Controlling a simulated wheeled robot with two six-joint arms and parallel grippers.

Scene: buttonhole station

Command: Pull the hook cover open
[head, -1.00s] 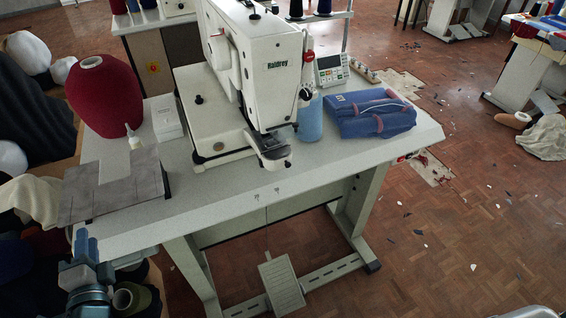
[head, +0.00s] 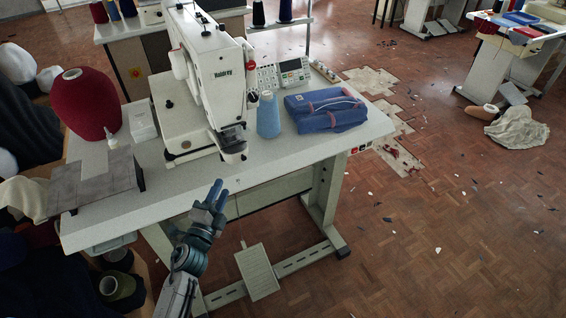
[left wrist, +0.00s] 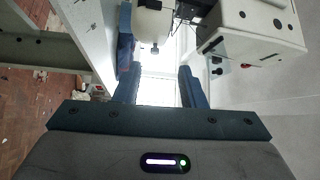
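The white buttonhole machine (head: 215,75) stands on the table. Its rounded front end (head: 233,152), where the hook cover seems to be, juts out below the needle area toward the table's front edge. I cannot make out whether the cover is open. My left gripper (head: 216,188) is in front of the table, short of that front end, with its blue fingers pointing up toward it. In the left wrist view the gripper (left wrist: 157,85) has its two fingers apart with nothing between them. White machine parts (left wrist: 250,30) show beyond the fingers. My right gripper is not in view.
A blue thread cone (head: 268,115) and a blue pouch (head: 325,110) stand right of the machine. A red cone (head: 76,105) and a grey plate (head: 93,182) are at the left. A pedal (head: 258,271) is below. The table's front strip is clear.

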